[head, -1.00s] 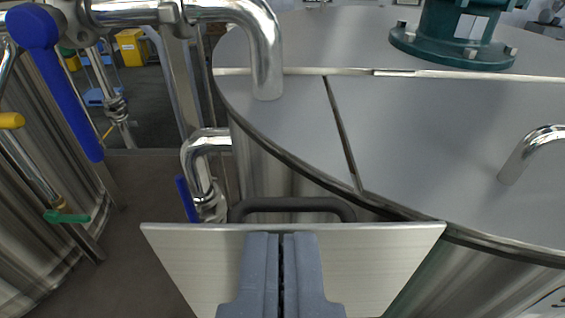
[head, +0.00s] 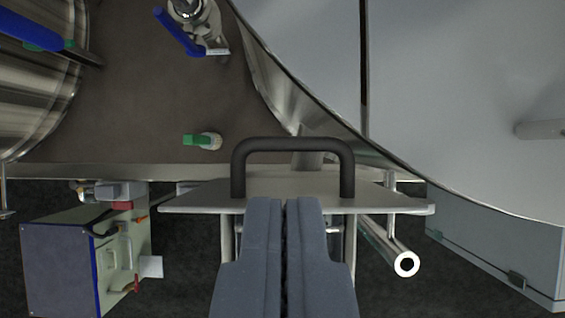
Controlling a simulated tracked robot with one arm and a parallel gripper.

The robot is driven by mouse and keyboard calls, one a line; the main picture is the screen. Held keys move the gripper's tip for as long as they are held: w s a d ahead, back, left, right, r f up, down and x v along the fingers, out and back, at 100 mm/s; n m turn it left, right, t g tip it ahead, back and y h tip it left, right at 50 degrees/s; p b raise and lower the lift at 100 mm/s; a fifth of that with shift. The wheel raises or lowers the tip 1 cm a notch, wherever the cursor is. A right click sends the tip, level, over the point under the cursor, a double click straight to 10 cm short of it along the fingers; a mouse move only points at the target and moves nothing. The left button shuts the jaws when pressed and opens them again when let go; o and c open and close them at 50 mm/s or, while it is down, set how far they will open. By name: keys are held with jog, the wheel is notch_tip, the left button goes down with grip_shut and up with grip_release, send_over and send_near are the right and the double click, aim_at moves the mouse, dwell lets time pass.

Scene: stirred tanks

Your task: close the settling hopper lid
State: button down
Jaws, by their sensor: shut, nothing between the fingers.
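A thin grey metal plate with a black bar handle, which looks like the settling hopper lid (head: 193,196), is in the middle of the head view. It is seen at a steep slant, so its exact tilt is hard to tell. The black handle (head: 292,145) sticks out toward the top of the picture. My gripper (head: 284,203) is shut and empty. Its fingertips overlap the lid's near edge just below the handle; whether they touch it I cannot tell. My fingers hide the middle of that edge. Metal legs show below the lid.
A large steel tank top (head: 450,90) fills the upper right. A blue-handled valve (head: 182,32) and a green-tipped fitting (head: 202,140) are at the upper left. A blue-edged box (head: 62,265) stands at the lower left. An open pipe end (head: 406,263) is right of the lid.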

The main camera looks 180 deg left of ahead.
jog(key=p+x, duration=0.2)
jog(key=x, duration=0.8)
dwell(0.3)
jog(key=shift+s+a, duration=0.1)
jog(key=shift+f+b, duration=0.1)
jog(key=shift+b, duration=0.2)
